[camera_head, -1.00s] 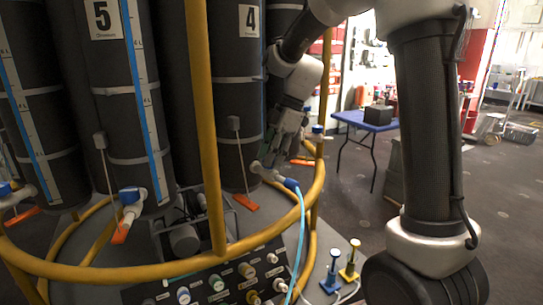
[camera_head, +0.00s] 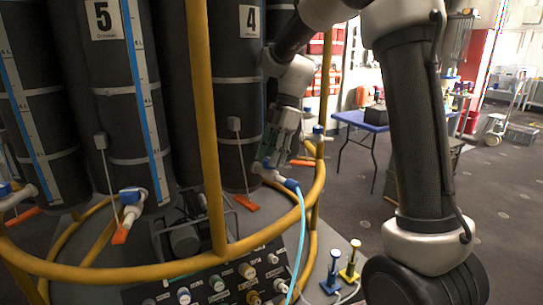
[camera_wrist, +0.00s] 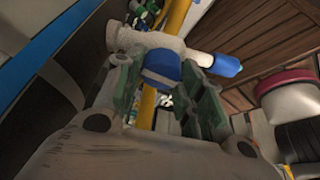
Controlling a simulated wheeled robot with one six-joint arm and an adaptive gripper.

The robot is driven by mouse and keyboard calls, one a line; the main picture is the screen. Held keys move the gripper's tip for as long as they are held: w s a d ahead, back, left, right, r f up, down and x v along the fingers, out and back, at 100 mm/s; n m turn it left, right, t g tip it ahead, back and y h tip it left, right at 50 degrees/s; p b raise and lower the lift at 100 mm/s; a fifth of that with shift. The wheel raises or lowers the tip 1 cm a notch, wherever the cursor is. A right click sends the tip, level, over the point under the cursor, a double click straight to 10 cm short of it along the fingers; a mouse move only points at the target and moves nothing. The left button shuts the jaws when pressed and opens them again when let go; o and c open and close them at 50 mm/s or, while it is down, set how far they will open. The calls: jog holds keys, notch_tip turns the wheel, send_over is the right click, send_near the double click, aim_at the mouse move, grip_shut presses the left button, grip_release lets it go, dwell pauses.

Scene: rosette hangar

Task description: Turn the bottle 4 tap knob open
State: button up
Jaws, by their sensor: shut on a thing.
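Bottle 4 (camera_head: 229,100) is a tall dark grey cylinder with a "4" label, behind the yellow frame. Its white tap (camera_head: 270,174) sticks out low at its right side, with a blue end piece and a light blue hose. In the wrist view the white tap body (camera_wrist: 150,42) runs across the top, with the blue end piece (camera_wrist: 226,64) at right. The blue tap knob (camera_wrist: 160,68) sits between the green finger pads of my gripper (camera_wrist: 155,85). My gripper (camera_head: 272,150) is shut on the knob. In the head view my fingers hide most of the knob.
A yellow tubular frame (camera_head: 205,130) surrounds the bottles, with its lower ring close to the tap. Bottle 5 (camera_head: 108,90) stands to the left. A panel of valves (camera_head: 215,283) lies below.

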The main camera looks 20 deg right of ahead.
jog(key=o, duration=1)
jog(key=v, duration=1.2)
